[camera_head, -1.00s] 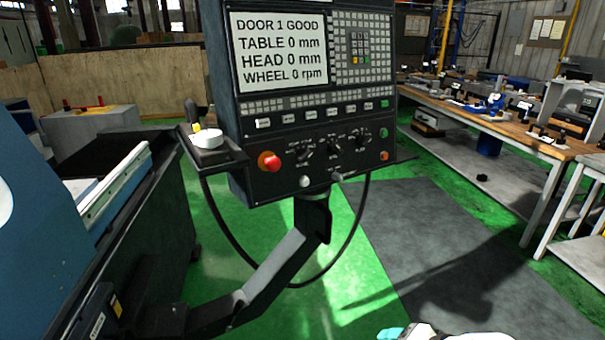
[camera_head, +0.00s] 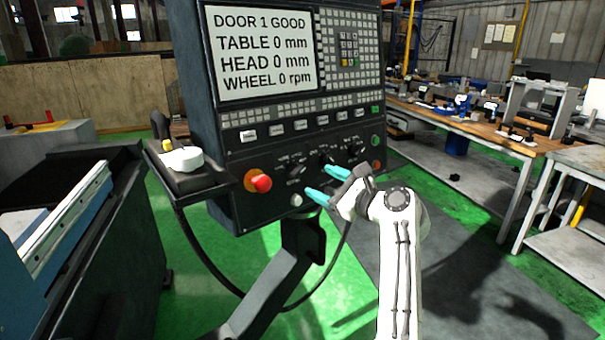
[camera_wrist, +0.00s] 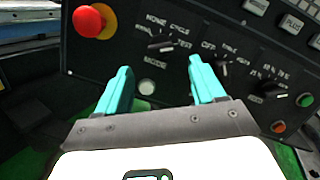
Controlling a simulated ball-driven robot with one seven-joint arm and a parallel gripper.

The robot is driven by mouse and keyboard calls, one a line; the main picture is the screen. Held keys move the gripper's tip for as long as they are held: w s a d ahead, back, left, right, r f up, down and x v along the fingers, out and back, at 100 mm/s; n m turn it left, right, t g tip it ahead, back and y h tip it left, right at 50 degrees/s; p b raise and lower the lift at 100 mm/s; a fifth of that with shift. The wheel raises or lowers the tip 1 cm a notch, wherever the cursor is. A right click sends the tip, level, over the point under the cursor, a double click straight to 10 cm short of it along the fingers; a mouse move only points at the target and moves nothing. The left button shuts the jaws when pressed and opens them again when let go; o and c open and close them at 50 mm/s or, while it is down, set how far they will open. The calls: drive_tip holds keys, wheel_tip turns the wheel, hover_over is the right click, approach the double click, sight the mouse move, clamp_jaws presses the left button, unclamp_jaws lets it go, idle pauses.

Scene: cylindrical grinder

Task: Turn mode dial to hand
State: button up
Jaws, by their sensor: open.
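The mode dial (camera_head: 295,169) is a small dark knob on the lower left of the control panel (camera_head: 232,215), the leftmost of three dials. In the wrist view the mode dial (camera_wrist: 161,46) has a "MODE" label under it. Its handle lies nearly level; the small labels around it are only partly readable, so I cannot tell its setting. My gripper (camera_head: 318,180) has turquoise fingers, open and empty, just in front of the panel, below and right of the dial in the head view. In the wrist view the gripper (camera_wrist: 160,65) has the dial just beyond and between its fingertips, with no visible contact.
A red emergency button (camera_head: 259,181) is left of the dial, and a white button (camera_head: 296,199) below it. Two other dials (camera_head: 327,157) (camera_head: 356,148) are to its right. A side shelf (camera_head: 195,182) with a white handwheel (camera_head: 183,159) juts out at left. A workbench (camera_head: 480,133) stands at right.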

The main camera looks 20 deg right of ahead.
sight(300, 173)
drive_tip(key=x, duration=0.7)
drive_tip(key=shift+w, duration=0.1)
drive_tip(key=c, duration=1.1)
